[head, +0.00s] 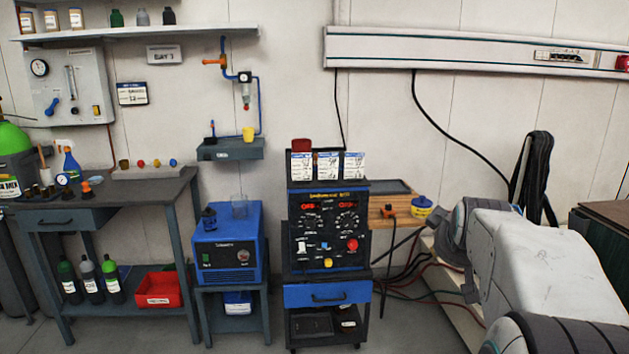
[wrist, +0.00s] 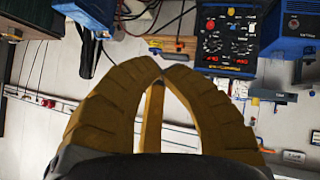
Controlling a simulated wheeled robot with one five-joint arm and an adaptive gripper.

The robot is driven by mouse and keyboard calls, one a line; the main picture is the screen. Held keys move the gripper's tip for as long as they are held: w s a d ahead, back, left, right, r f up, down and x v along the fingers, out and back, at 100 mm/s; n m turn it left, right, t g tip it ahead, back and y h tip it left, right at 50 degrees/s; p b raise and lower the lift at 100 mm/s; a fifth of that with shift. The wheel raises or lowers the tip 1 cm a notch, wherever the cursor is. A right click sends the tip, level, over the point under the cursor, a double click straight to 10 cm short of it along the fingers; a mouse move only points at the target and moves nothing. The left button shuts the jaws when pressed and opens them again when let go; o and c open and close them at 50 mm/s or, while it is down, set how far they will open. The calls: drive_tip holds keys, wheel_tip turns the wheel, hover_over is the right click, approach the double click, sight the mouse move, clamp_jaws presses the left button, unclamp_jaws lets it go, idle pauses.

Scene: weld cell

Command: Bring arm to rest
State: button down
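My arm (head: 545,270) reaches in from the lower right of the head view, pale grey with dark joints. Its far end is at the wooden shelf beside the welding machine, and I cannot make out the fingers there. In the wrist view, my gripper (wrist: 162,74) shows ribbed yellow-brown fingers that curve together and meet at the tips. I see nothing held between them. The wrist picture is upside down. The blue and black welding machine (head: 328,230) stands left of the arm in the head view; it also shows at the top of the wrist view (wrist: 228,35).
A workbench (head: 110,190) with bottles below and a red bin (head: 158,289) stands left. A blue unit (head: 228,248) sits on a small stand.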

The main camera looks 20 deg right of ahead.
drive_tip(key=s+a+f+n+g+y, duration=0.15)
drive_tip(key=a+f, duration=0.25)
drive_tip(key=a, duration=0.4)
drive_tip(key=s+a+f+m+y, duration=0.1)
drive_tip(key=s+a+f+y, duration=0.15)
drive_tip(key=a, duration=0.55)
drive_tip(key=s+a+f+n+g+y, duration=0.1)
drive_tip(key=s+a+f+g, duration=0.1)
drive_tip(key=s+a+f, duration=0.35)
drive_tip(key=s+a+f+n+g+y, duration=0.1)
drive_tip(key=s+a+f+g, duration=0.15)
drive_tip(key=s+a, duration=0.55)
wheel_tip(320, 180, up, 12)
drive_tip(key=s+d+t+p, duration=0.1)
drive_tip(key=d+p, duration=0.1)
drive_tip(key=p, duration=1)
drive_tip(key=shift+s+d+r, duration=0.15)
drive_tip(key=shift+s+r, duration=0.1)
drive_tip(key=shift+s, duration=0.15)
drive_tip(key=shift+m, duration=0.25)
